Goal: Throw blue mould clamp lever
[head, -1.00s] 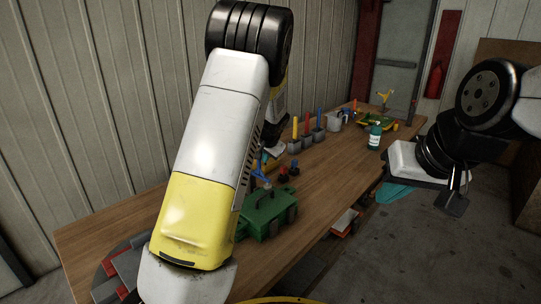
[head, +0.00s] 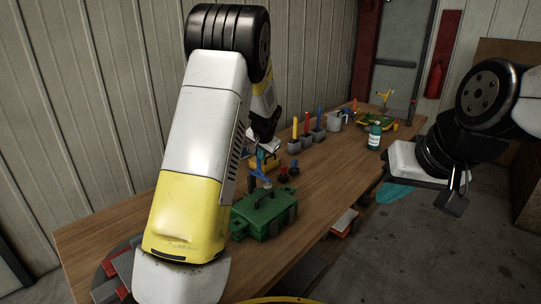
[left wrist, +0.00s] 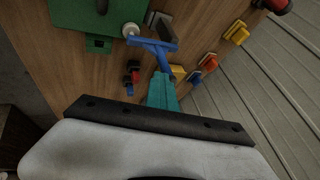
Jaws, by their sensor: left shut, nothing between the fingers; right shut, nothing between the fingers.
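The green mould (head: 278,222) sits on the wooden table in the head view, partly behind my left arm. The blue clamp lever (head: 259,170) stands up at its far side. In the left wrist view the mould (left wrist: 85,25) is at the top left and the lever (left wrist: 152,43) shows as a blue bar with a shank. My left gripper (left wrist: 162,88) is shut and empty, its teal fingertips overlapping the shank's lower end in this view; I cannot tell whether they touch. My right gripper (head: 395,192) is shut and empty, off the table's right side.
Small red-topped parts (head: 284,172) stand beyond the mould. Grey holders (head: 306,140) with coloured sticks, a mug (head: 334,122) and a teal bottle (head: 374,136) stand farther back. The table's (head: 325,165) right half is mostly clear. A ribbed wall runs along the left.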

